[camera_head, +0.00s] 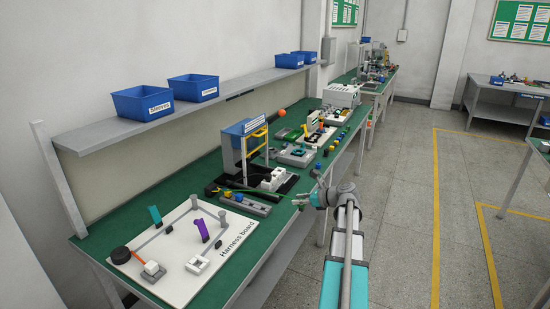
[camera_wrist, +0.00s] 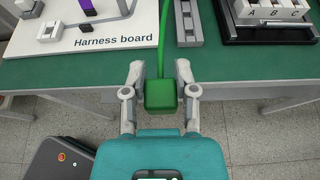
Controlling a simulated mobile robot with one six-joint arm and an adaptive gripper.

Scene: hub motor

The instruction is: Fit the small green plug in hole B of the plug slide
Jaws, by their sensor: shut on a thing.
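The small green plug (camera_wrist: 160,97) is between the two fingers of my gripper (camera_wrist: 160,80) in the wrist view. A green cable (camera_wrist: 162,40) runs from it away over the table. In the head view my gripper (camera_head: 312,199) is just off the table's front edge, with the green plug (camera_head: 298,202) at its tips. The plug slide (camera_wrist: 272,12) is a white block marked A, B and C, at the top right of the wrist view, ahead and to the right of my gripper. It shows small in the head view (camera_head: 275,180). Its holes are not clear.
The harness board (camera_head: 190,250) lies left on the green table (camera_head: 150,199). A grey slotted bar (camera_wrist: 188,22) lies between board and slide; it also shows in the head view (camera_head: 244,203).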

